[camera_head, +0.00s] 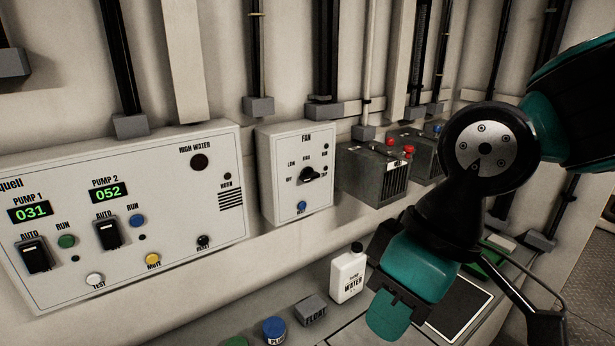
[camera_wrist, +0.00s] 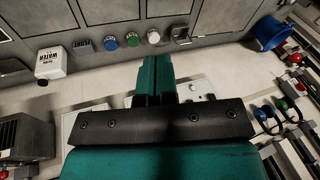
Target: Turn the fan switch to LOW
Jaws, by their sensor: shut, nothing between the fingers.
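The fan box (camera_head: 298,190) is a white panel on the wall in the middle of the head view, marked FAN. Its switch (camera_head: 309,174) is a black knob with position labels, LOW among them, on its upper left side. The knob looks turned toward the right, but its exact setting is too small to tell. A blue button sits below it. My gripper (camera_head: 388,318) is teal, shut and empty, low and to the right of the fan box, apart from it. In the wrist view its closed fingers (camera_wrist: 155,80) point over the counter; the fan box is not visible there.
A large pump panel (camera_head: 130,225) is left of the fan box. Grey boxes with red buttons (camera_head: 372,175) hang to its right. A white water jug (camera_head: 348,273), a grey FLOAT block (camera_head: 311,310) and a blue cap (camera_head: 275,330) stand on the counter below.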

